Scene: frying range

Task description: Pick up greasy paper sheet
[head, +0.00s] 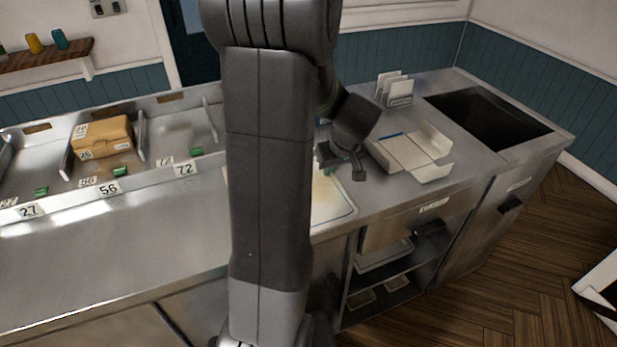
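No sheet shows clearly as greasy paper. A pale, cream flat surface with a light rim (334,207) lies on the counter, largely hidden behind my arm; I cannot tell whether it is a board, a tray or paper. My gripper (341,166) hangs low above its back right part, pointing down. Its fingers look apart, with nothing clearly between them. A small green thing shows just below the fingers, too small to identify.
An open pale carton (403,152) lies right of my gripper. Behind it stands a holder with upright cards (398,91). A dark sunken basin (488,116) is at the right. A brown package (103,137) sits in the numbered metal bays at left. The front left counter (120,250) is clear.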

